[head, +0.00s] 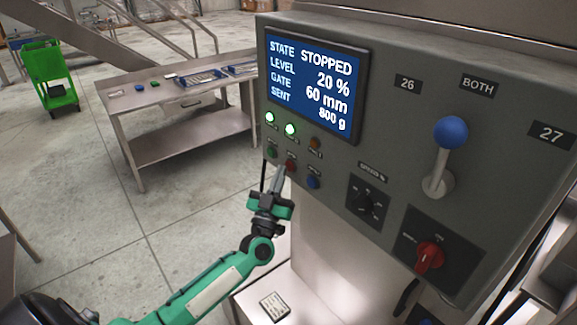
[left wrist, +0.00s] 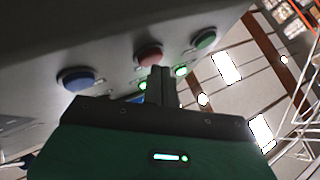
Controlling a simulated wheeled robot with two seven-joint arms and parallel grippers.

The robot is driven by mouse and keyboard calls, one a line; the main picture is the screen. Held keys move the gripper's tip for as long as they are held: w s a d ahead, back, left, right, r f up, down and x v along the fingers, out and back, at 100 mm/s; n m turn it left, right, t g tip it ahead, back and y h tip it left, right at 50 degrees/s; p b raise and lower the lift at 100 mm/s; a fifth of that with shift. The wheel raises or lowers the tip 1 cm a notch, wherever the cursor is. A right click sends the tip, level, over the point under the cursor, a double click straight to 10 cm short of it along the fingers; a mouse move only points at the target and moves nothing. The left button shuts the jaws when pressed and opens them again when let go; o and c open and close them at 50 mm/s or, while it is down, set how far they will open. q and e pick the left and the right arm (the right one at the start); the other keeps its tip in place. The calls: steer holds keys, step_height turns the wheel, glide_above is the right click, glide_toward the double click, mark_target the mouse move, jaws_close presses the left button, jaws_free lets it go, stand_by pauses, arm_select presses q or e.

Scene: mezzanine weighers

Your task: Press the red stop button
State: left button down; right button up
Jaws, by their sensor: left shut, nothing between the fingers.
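The red stop button (head: 290,165) sits in the lower button row of the grey control panel (head: 385,130), between a green button (head: 271,152) and a blue button (head: 313,182). My left gripper (head: 278,172) is shut and empty, its fingertips pointing up at the panel just beside the red button. In the left wrist view, the closed fingertips (left wrist: 160,72) overlap the lower edge of the red button (left wrist: 149,53); I cannot tell whether they touch it. The panel screen (head: 312,82) reads STOPPED, 20 %, 60 mm, 800 g. My right gripper is not in view.
A black dial (head: 367,203), a red rotary switch (head: 429,257) and a blue-knobbed lever (head: 451,132) are to the right. A steel table (head: 140,97) stands behind left.

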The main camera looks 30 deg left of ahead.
arm_select(q)
steer(key=shift+s+a, duration=0.2)
steer(key=shift+s, duration=0.2)
steer(key=shift+s, duration=0.1)
steer(key=shift+s+a+p, duration=0.3)
steer(key=shift+s, duration=0.45)
steer(key=shift+s+a+p, duration=0.25)
steer(key=shift+s+a, duration=0.1)
steer(key=shift+s, duration=0.35)
steer(key=shift+s+a+p, duration=0.3)
steer(key=shift+s, duration=0.45)
